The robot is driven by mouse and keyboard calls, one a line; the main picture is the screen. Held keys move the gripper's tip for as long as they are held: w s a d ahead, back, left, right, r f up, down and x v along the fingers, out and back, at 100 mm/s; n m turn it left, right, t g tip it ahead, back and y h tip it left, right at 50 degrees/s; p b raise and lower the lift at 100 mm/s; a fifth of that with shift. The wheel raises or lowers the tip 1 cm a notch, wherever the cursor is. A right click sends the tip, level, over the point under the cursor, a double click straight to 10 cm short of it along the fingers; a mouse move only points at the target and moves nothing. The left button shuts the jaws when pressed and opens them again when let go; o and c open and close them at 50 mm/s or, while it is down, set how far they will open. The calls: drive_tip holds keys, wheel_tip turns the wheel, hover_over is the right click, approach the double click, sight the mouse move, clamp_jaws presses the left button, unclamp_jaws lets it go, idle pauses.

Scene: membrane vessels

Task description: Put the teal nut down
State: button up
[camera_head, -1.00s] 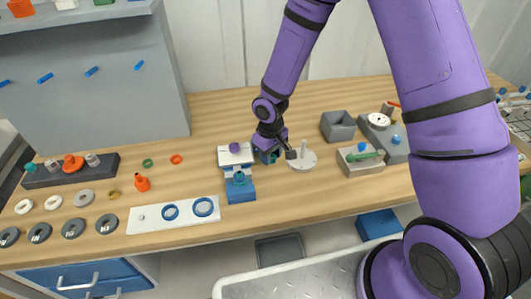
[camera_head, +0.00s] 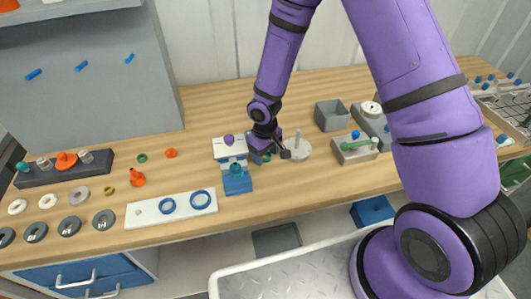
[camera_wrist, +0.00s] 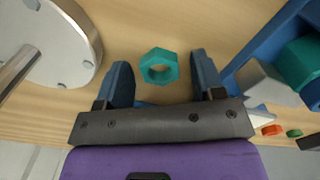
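The teal nut (camera_wrist: 159,66) is a hexagonal ring seen in the wrist view, lying on the wooden bench top. My gripper (camera_wrist: 161,64) has its two blue fingers spread on either side of the nut, with a clear gap on both sides. In the head view my gripper (camera_head: 262,155) is low over the bench, between a blue block with a teal piece (camera_head: 236,179) and a round pale plate with an upright post (camera_head: 296,149). The nut is mostly hidden by my gripper there.
The round plate's edge (camera_wrist: 88,42) is close to the left finger, and the blue block (camera_wrist: 258,50) is close to the right one. A grey bin (camera_head: 332,115) stands right. Bench in front is clear.

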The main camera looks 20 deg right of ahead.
wheel_tip(320, 180, up, 12)
drive_tip(key=s+d+r+m+t, duration=0.1)
drive_tip(key=s+d+r, duration=0.15)
drive_tip(key=r, duration=0.45)
drive_tip(key=s+d+r+m+t+h, duration=0.1)
drive_tip(key=s+d+r, duration=0.15)
drive_tip(key=r, duration=0.35)
drive_tip(key=s+d+r+m, duration=0.1)
drive_tip(key=s+d+r, duration=0.1)
drive_tip(key=d+r, duration=0.35)
drive_tip(key=s+d+r+m+t, duration=0.1)
drive_tip(key=s+r, duration=0.5)
drive_tip(key=s, duration=0.3)
drive_tip(key=s+d+r+m+t+y, duration=0.1)
drive_tip(key=s+d+r+t, duration=0.1)
drive_tip(key=s+r, duration=0.4)
drive_tip(key=s, duration=0.2)
drive_tip(key=shift+s+d+r+m, duration=0.3)
drive_tip(key=shift+s, duration=0.1)
